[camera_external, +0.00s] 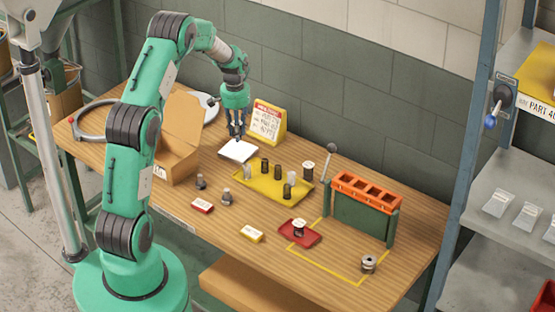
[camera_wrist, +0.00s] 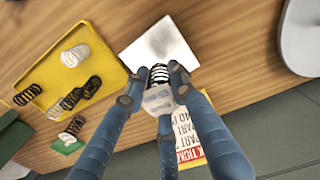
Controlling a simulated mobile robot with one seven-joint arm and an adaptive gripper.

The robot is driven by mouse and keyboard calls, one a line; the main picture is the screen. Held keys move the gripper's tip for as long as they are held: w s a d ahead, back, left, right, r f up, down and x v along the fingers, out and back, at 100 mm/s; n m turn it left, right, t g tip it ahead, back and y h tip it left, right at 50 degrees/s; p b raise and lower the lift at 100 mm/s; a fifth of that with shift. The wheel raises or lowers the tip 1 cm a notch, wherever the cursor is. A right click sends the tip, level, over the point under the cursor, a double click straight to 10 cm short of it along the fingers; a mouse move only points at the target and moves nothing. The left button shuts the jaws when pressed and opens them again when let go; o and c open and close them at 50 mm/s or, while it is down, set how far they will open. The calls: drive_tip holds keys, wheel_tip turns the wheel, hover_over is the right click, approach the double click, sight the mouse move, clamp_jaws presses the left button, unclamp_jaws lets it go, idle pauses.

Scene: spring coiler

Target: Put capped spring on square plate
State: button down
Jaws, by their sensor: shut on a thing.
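The square plate (camera_external: 238,151) is white and lies flat on the wooden table, behind the yellow tray. In the wrist view the plate (camera_wrist: 145,48) shows beyond the fingertips, with a soft dark shadow on it. My gripper (camera_external: 237,134) points down above the plate. In the wrist view my gripper (camera_wrist: 154,88) is shut on a dark coil spring (camera_wrist: 159,74) with a pale cap (camera_wrist: 158,101), the capped spring. The fingers hide part of it. It looks held above the plate; I cannot tell whether it touches.
A yellow tray (camera_external: 262,188) with several springs stands in front of the plate. A yellow-edged sign (camera_external: 268,120) stands close behind right. An open cardboard box (camera_external: 181,135) is at left, an orange-topped rack (camera_external: 367,191) at right. A red tray (camera_external: 286,238) lies nearer the front.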

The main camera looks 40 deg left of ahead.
sight(239, 150)
drive_tip(key=shift+f+b, duration=1.05)
drive_tip(key=shift+f, duration=1.3)
drive_tip(key=shift+f, duration=0.1)
drive_tip(key=c, duration=1.4)
unclamp_jaws()
drive_tip(key=shift+c, duration=0.2)
wheel_tip(239, 150, up, 11)
drive_tip(key=shift+r+p, duration=0.15)
drive_tip(key=shift+p, duration=0.85)
drive_tip(key=shift+r, duration=0.45)
drive_tip(key=shift+s+r, duration=0.1)
